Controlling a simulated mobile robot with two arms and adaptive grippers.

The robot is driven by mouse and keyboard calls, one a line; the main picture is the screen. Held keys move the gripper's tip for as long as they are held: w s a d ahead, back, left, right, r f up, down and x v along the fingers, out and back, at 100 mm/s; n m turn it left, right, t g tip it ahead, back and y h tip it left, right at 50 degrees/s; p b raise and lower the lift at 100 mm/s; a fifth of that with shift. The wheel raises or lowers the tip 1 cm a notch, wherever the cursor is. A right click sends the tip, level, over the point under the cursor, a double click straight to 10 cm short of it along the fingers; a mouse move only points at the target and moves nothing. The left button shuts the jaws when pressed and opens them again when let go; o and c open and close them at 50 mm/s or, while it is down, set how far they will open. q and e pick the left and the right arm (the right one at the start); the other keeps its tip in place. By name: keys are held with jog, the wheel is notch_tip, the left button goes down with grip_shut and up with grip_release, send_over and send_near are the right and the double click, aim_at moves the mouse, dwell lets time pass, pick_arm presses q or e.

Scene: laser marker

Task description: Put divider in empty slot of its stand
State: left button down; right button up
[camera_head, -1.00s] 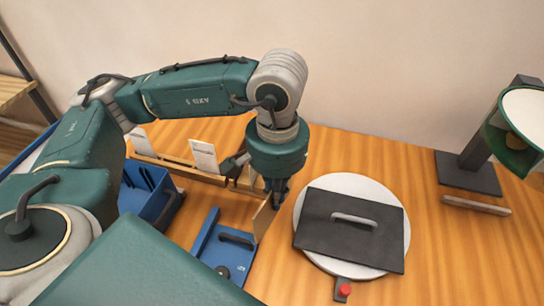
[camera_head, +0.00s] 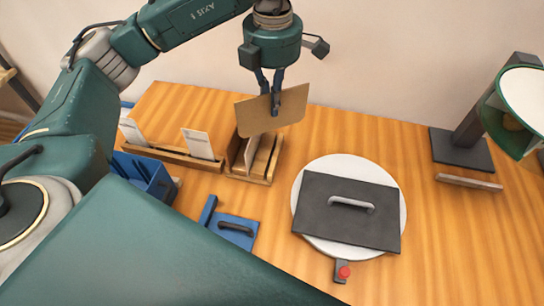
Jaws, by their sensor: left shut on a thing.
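The divider (camera_head: 256,118) is a thin brown board. My left gripper (camera_head: 271,105) points down and is shut on the divider near its middle, holding it upright. In the picture the divider overlaps the back part of the stand; I cannot tell how high above the stand it is. The stand (camera_head: 262,177) is a wooden rack with slots, behind the blue fixture. A board stands in its left part, and a slot to the right looks empty. The stand's back part is hidden by the divider. My right gripper is not in view.
Left of the stand, a wooden rail (camera_head: 170,153) holds white cards. A blue bin (camera_head: 150,178) and a blue fixture (camera_head: 240,232) lie nearer. A round white plate (camera_head: 330,163) with a black handled plate stands right, beside a red button (camera_head: 344,272). A green lamp (camera_head: 497,112) is far right.

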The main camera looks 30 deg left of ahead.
aim_at(271, 127)
pick_arm(q)
notch_tip(271, 127, up, 3)
jog(key=w+a+n, duration=0.2)
jog(key=w+n, duration=0.1)
jog(key=n, duration=0.8)
notch_tip(271, 127, down, 15)
jog(key=p, duration=0.3)
jog(key=shift+s+r, duration=0.15)
jog(key=shift+r, duration=0.05)
notch_tip(271, 127, down, 5)
jog(key=shift+r+p, duration=0.1)
jog(key=shift+p, duration=0.55)
jog(key=shift+f, duration=0.25)
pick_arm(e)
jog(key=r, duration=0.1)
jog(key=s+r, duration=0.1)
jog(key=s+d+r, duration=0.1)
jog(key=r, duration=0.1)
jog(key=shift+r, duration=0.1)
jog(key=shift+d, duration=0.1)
